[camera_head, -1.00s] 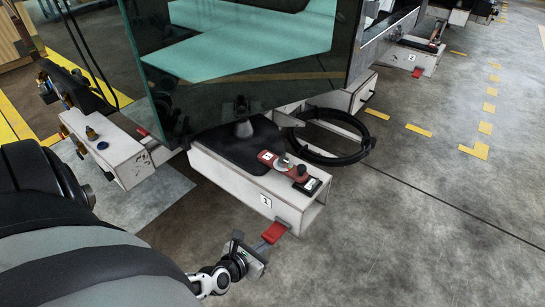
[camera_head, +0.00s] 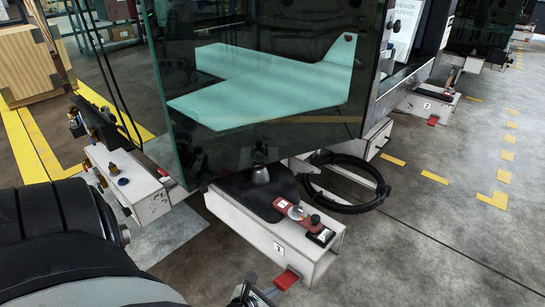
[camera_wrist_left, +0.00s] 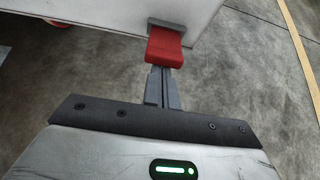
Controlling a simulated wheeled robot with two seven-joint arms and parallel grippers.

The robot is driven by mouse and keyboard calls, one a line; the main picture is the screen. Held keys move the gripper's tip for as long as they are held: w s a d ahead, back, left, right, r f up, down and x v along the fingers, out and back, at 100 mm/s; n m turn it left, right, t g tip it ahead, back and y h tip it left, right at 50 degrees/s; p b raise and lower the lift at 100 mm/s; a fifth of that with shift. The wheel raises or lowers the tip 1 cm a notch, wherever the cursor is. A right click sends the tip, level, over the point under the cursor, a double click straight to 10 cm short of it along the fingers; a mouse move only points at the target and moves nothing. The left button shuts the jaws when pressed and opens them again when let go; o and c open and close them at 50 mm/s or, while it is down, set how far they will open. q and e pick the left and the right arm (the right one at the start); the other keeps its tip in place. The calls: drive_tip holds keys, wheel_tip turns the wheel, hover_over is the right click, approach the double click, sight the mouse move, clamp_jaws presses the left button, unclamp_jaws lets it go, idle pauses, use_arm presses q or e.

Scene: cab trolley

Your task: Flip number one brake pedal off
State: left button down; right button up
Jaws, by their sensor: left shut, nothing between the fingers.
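The red brake pedal (camera_head: 287,279) sticks out low from the end of the white trolley beam, below a small number plate (camera_head: 279,247) that is hard to read. It also shows in the left wrist view (camera_wrist_left: 165,48), hanging from a grey bracket (camera_wrist_left: 166,24) and sloping down toward me. My left gripper (camera_head: 262,295) is at the bottom edge of the head view, just left of and below the pedal. In the left wrist view its fingers (camera_wrist_left: 162,80) are shut and empty, with their tips at the pedal's lower edge. Whether they touch it I cannot tell. My right gripper is not in view.
The white beam (camera_head: 318,262) carries a black pad and a red-and-black control. A black hoop (camera_head: 348,207) sits behind it. A glass panel (camera_head: 180,110) rises above. Another white beam (camera_head: 150,200) is at left. Grey floor (camera_head: 430,260) is open at right.

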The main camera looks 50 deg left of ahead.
use_arm(q)
drive_tip(key=shift+w+r, duration=0.15)
drive_tip(key=shift+w, duration=0.1)
wheel_tip(320, 180, down, 5)
drive_tip(key=s+b, duration=0.1)
drive_tip(key=b, duration=0.4)
drive_tip(key=r+p+v, duration=0.1)
drive_tip(key=p+v, duration=0.3)
drive_tip(key=v, duration=0.7)
drive_tip(key=shift+w, duration=0.3)
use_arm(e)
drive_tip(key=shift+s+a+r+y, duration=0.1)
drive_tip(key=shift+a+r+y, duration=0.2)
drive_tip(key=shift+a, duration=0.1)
